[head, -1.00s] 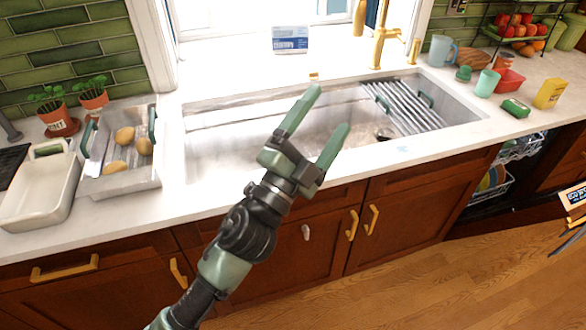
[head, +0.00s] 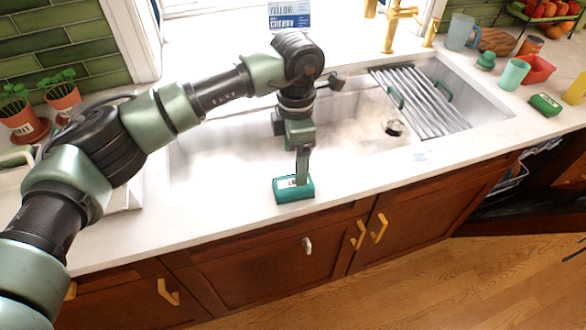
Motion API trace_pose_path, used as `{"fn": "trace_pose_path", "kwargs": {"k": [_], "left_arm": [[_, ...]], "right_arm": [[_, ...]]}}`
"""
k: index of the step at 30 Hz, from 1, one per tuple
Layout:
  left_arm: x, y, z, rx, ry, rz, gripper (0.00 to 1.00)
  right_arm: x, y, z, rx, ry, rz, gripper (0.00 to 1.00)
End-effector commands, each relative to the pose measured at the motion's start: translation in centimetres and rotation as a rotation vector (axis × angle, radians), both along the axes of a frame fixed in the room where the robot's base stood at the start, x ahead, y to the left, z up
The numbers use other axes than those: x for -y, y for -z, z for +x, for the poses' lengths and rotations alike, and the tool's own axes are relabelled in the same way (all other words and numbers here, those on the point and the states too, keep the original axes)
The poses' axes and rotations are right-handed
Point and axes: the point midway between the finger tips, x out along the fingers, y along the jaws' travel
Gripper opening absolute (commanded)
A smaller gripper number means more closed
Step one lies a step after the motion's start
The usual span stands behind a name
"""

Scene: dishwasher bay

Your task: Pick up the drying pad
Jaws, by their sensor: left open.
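A small green pad-like block with a white label (head: 281,184), which I take to be the drying pad, lies on the front strip of the counter before the sink. My left gripper (head: 301,178) points straight down over it. Its fingers look edge-on from here, one in line with the other, and the jaws are open. The fingertips overlap the block's top in the picture; whether they touch it I cannot tell. My left arm crosses the left part of the view. My right gripper does not show.
The sink (head: 345,130) lies just behind, with a roll-up rack (head: 425,100) over its right side. A gold faucet (head: 395,22) stands behind it. My arm hides most of the left-hand trays.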

Motion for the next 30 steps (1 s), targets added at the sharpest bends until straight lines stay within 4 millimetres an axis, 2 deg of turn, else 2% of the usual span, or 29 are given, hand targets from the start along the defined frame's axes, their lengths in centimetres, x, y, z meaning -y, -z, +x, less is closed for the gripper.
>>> {"fn": "trace_pose_path", "kwargs": {"k": [2, 9, 11, 14, 18, 21, 25, 26, 30], "left_arm": [[-0.1, 0.6, -0.1, -0.002, 0.0, 0.005, 0.82], [-0.3, 3.2, -0.2, -0.005, 0.0, 0.002, 0.82], [-0.4, 4.1, -0.3, -0.007, -0.001, 0.0, 0.82], [-0.5, 5.8, -0.3, -0.006, 0.0, 0.0, 0.82], [-0.5, 7.2, -0.3, -0.004, 0.0, -0.001, 0.82], [-0.5, 7.5, -0.2, -0.003, 0.0, -0.001, 0.82], [-0.5, 7.5, -0.2, -0.003, 0.0, -0.002, 0.82], [-0.5, 7.5, -0.2, -0.003, 0.0, -0.002, 0.79], [-0.5, 7.5, -0.2, -0.003, 0.0, -0.002, 0.4]], "right_arm": [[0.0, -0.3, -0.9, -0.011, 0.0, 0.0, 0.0], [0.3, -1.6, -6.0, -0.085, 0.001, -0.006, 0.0], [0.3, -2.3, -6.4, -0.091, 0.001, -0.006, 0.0], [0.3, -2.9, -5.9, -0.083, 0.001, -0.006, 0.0], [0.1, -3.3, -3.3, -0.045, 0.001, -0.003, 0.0], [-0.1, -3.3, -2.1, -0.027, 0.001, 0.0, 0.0], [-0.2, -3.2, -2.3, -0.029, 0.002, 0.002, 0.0], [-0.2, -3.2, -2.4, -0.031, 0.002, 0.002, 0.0], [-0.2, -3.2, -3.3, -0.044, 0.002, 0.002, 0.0]]}}
